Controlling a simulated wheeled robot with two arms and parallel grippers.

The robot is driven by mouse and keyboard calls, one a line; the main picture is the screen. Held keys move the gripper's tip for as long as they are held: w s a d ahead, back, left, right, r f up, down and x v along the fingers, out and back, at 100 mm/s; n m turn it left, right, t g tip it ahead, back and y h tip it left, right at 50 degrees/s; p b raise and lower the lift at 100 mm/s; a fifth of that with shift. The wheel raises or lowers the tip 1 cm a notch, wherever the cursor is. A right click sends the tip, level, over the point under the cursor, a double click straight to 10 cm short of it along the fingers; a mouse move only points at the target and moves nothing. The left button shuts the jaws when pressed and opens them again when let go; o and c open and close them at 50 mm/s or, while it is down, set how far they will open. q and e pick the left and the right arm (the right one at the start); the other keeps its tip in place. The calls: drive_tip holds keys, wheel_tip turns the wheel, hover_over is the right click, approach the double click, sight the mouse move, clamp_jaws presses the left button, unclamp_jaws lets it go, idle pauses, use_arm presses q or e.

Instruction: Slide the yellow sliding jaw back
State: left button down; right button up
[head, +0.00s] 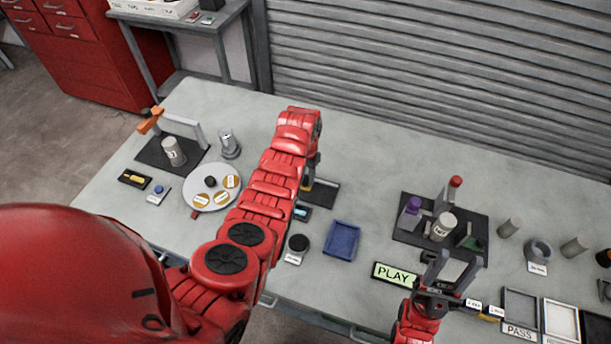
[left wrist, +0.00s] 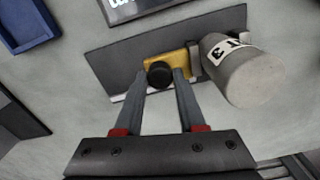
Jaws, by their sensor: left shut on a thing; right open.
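The yellow sliding jaw (left wrist: 168,65) lies on a dark base plate (left wrist: 115,62) in the left wrist view, with a round black knob (left wrist: 160,74) on it. My left gripper (left wrist: 161,80) is shut on the knob, one finger on each side. A grey cylinder (left wrist: 245,78) with a white label lies beside the jaw, next to a grey block. In the head view my left arm covers most of this fixture; only part of the plate (head: 325,195) shows. My right gripper (head: 452,268) is open and empty near the front right of the table.
A blue tray (head: 342,240) and a black button (head: 298,243) stand near the fixture. A PLAY sign (head: 396,273) is left of my right gripper. Another dark fixture (head: 408,236) with a cylinder stands just behind that gripper. The table's back middle is clear.

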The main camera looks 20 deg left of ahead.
idle(0.3)
use_arm(q)
drive_tip(key=d+b, duration=0.1)
drive_tip(key=d, duration=0.2)
drive_tip(key=shift+s+d+f, duration=0.15)
drive_tip(key=shift+d, duration=0.4)
drive_tip(key=c, duration=0.9)
unclamp_jaws()
drive_tip(key=shift+c, duration=0.2)
drive_tip(key=o, duration=0.4)
drive_tip(key=shift+d, duration=0.1)
drive_tip(key=shift+o, duration=0.2)
drive_tip(key=shift+r, duration=0.2)
